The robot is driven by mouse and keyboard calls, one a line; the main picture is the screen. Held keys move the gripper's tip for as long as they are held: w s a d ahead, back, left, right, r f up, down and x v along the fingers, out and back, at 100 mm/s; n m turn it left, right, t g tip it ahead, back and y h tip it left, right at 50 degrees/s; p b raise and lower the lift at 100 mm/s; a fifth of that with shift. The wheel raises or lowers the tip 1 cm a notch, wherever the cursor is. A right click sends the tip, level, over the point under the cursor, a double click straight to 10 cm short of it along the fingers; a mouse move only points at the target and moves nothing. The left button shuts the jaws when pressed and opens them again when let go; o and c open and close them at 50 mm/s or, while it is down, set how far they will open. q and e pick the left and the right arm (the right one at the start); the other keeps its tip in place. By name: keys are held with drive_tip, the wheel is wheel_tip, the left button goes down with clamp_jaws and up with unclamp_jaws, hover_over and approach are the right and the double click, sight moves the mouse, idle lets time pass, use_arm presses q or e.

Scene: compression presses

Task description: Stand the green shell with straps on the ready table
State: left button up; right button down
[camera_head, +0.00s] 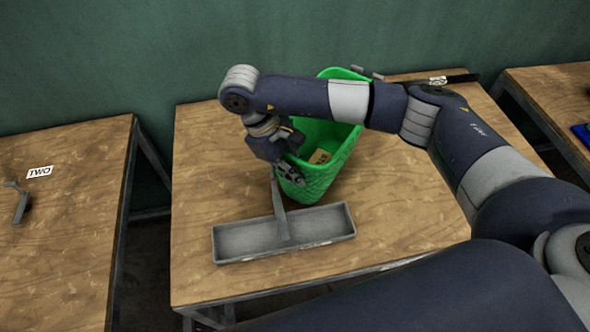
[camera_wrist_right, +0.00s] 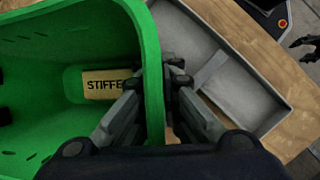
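A green shell (camera_head: 338,158), shaped like an open basket, is on the middle table, partly hidden behind my right arm. A tan label reading "STIFFE…" (camera_wrist_right: 103,84) shows inside it, the rest hidden by a finger. Small grey pieces, perhaps straps, show at its far rim. My right gripper (camera_head: 290,175) is at the shell's near left wall. In the right wrist view its fingers are on both sides of the green wall (camera_wrist_right: 154,85) and close against it. My left gripper (camera_wrist_right: 303,47) seems to show small at the wrist view's right edge, fingers apart. I cannot tell which table is the ready table.
A shallow grey tray with an upright bar (camera_head: 325,222) lies on the middle table (camera_head: 200,285), just in front of the shell. A left table (camera_head: 60,250) bears a "TWO" label (camera_head: 39,172) and a grey piece. A right table (camera_head: 545,90) has a blue item. Gaps separate the tables.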

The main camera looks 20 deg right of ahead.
drive_tip(key=shift+f, duration=0.1)
drive_tip(key=c, duration=1.8)
unclamp_jaws()
use_arm(q)
drive_tip(key=shift+s+f, duration=0.25)
drive_tip(key=shift+s, duration=0.05)
drive_tip(key=shift+w+r, duration=0.1)
use_arm(e)
drive_tip(key=shift+r, duration=0.25)
drive_tip(key=shift+w+a+r, duration=0.1)
drive_tip(key=shift+a+r, duration=0.05)
use_arm(q)
drive_tip(key=shift+w+f+b, duration=0.1)
drive_tip(key=shift+f+b, duration=1.45)
drive_tip(key=shift+b, duration=0.15)
use_arm(e)
drive_tip(key=v, duration=1.1)
drive_tip(key=shift+r, duration=0.2)
drive_tip(key=shift+a, duration=0.1)
